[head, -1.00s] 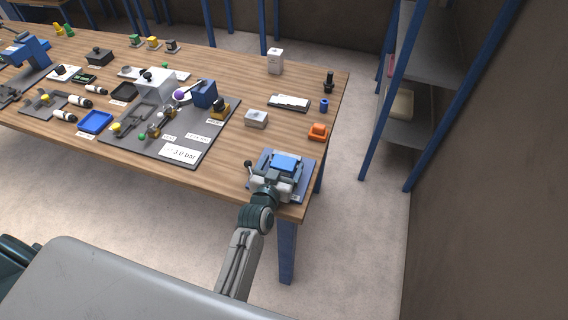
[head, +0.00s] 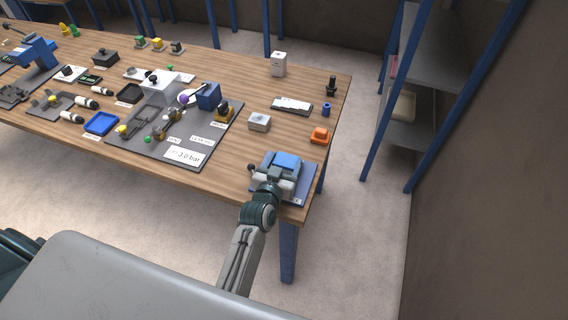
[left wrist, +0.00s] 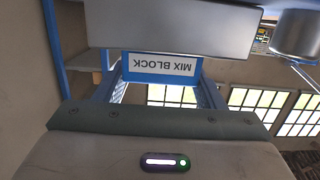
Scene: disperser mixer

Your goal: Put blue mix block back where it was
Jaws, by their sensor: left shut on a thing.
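The blue mix block (head: 287,160) is at the table's near right corner, above a grey fixture on a blue base plate (head: 308,187). My left gripper (head: 280,174) reaches in from the near side and is shut on the block. In the left wrist view the block's white "MIX BLOCK" label (left wrist: 162,67) shows upside down between the fingers. A grey bar (left wrist: 175,25) hides part of the block there. I cannot tell whether the block touches the fixture. My right gripper is not in view.
An orange part (head: 320,135), a grey box (head: 259,122) and a small blue cylinder (head: 326,109) stand behind the fixture. A dark panel (head: 205,150) with valves lies to the left. Bare wood separates them. Shelving (head: 430,60) stands beyond the right edge.

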